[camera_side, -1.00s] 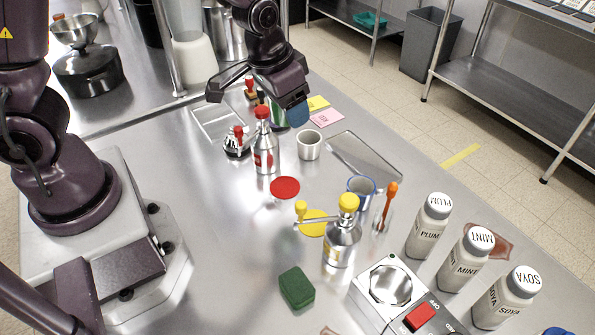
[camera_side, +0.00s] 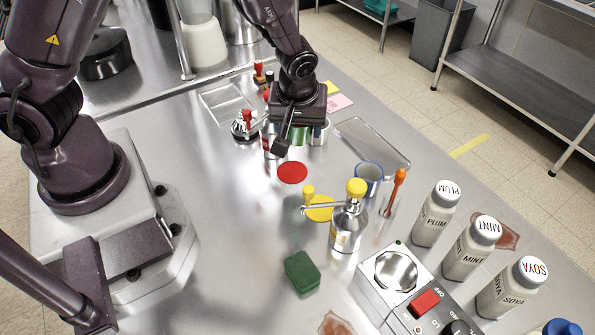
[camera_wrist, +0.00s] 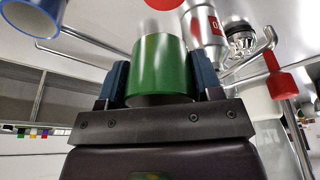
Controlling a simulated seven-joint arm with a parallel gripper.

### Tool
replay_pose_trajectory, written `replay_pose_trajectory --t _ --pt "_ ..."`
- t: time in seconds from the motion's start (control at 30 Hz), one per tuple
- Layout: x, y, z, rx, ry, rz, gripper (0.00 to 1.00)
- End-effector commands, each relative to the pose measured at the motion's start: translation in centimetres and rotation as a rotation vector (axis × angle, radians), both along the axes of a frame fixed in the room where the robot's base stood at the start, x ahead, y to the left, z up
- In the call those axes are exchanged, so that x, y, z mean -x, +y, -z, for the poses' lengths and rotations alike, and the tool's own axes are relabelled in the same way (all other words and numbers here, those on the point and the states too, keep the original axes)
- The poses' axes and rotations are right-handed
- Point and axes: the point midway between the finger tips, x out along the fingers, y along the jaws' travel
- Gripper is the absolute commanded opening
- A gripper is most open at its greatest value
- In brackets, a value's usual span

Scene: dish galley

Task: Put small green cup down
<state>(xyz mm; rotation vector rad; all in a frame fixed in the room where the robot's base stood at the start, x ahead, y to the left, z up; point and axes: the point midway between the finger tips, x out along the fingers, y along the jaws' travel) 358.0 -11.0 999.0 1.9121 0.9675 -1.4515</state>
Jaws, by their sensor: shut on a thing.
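The small green cup (camera_wrist: 160,68) is between the two blue finger pads of my gripper (camera_wrist: 160,82) in the wrist view, a pad against each side. In the side view my gripper (camera_side: 291,138) is over the middle of the counter, and only a little green of the cup (camera_side: 299,133) shows behind a finger. The red disc (camera_side: 292,173) lies flat on the counter just in front of the gripper. Its edge also shows at the top of the wrist view. The cup's base and its gap to the counter are hidden.
A red-capped bottle (camera_side: 268,147) and a metal cup (camera_side: 318,133) are close by, both partly hidden by my gripper. A yellow disc (camera_side: 319,208), a yellow-capped bottle (camera_side: 347,222) and a blue-rimmed cup (camera_side: 368,180) stand nearer. Counter left of the red disc is clear.

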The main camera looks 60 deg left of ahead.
Motion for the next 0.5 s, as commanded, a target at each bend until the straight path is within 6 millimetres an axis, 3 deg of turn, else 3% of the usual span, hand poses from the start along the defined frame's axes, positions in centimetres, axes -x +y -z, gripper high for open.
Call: replay_pose_trajectory --t 0.37,0.5 --pt "0.0 0.0 0.0 0.000 0.001 -0.046 0.29" --pt "0.0 0.0 1.1 -0.001 0.003 -0.045 0.29"
